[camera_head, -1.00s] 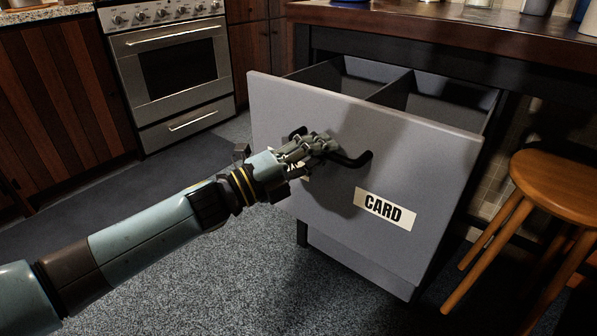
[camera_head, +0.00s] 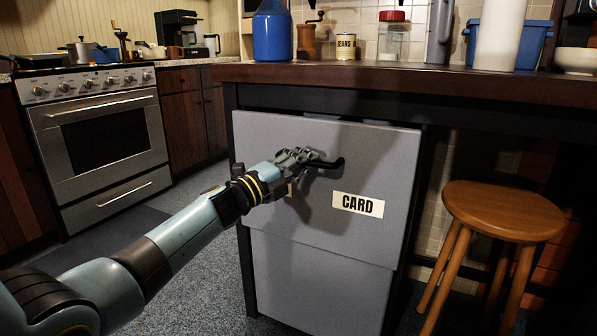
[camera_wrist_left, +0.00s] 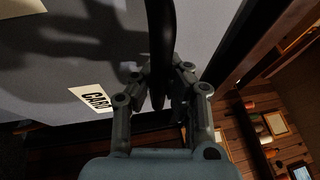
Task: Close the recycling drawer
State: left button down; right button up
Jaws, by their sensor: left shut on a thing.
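The recycling drawer has a grey front (camera_head: 360,160) with a white CARD label (camera_head: 358,204) and a dark bar handle (camera_head: 335,163). My left gripper (camera_head: 303,157) is shut on the handle. In the left wrist view the fingers (camera_wrist_left: 160,88) close around the dark handle (camera_wrist_left: 160,40), with the CARD label (camera_wrist_left: 92,99) to the left. My right gripper is not in view.
A wooden stool (camera_head: 503,212) stands to the right of the drawer. The oven (camera_head: 100,140) is at the left. A blue bottle (camera_head: 271,32), a jar and other items stand on the counter (camera_head: 400,83). A lower grey panel (camera_head: 315,285) is below the drawer front.

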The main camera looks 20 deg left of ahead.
pick_arm(q)
jog(key=c, duration=1.3)
grip_release()
jog(key=shift+f, duration=0.1)
jog(key=v, duration=1.2)
jog(key=shift+a+f, duration=0.1)
